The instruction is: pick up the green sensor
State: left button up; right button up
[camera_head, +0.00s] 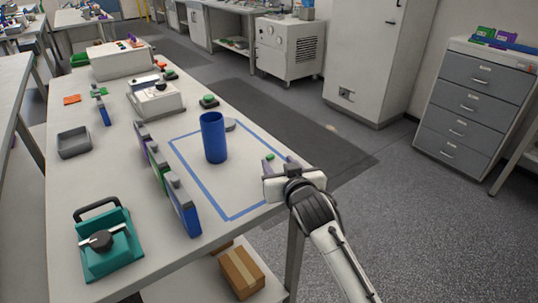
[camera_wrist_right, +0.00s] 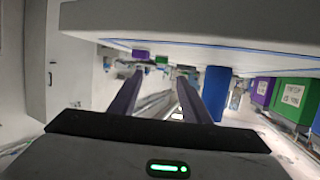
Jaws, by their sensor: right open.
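A small green piece (camera_head: 270,157), which looks like the green sensor, shows just beyond my right gripper in the head view, near the right side of the blue-taped rectangle. The gripper partly crowds it, so its shape is unclear. My right gripper (camera_head: 280,168) is at the table's right edge, jaws apart and pointing away from the camera. In the right wrist view its two dark purple fingers (camera_wrist_right: 155,98) are spread with nothing between them. That view is upside down; a small green block (camera_wrist_right: 162,60) and a purple block (camera_wrist_right: 141,54) appear beyond the fingertips. My left gripper is out of view.
A tall blue cylinder (camera_head: 214,138) stands inside the taped area, left of the gripper. A row of upright modules (camera_head: 166,180) lies further left. A teal case (camera_head: 106,243) sits at the front left. A dark block with a green top (camera_head: 208,101) stands farther back.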

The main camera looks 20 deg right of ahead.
aim_at(271, 156)
jog(key=shift+f+x, duration=0.2)
jog(key=shift+x, duration=1.55)
jog(key=shift+f+x, duration=0.2)
jog(key=shift+x, duration=1.5)
jog(key=shift+s+a, duration=0.1)
grip_shut()
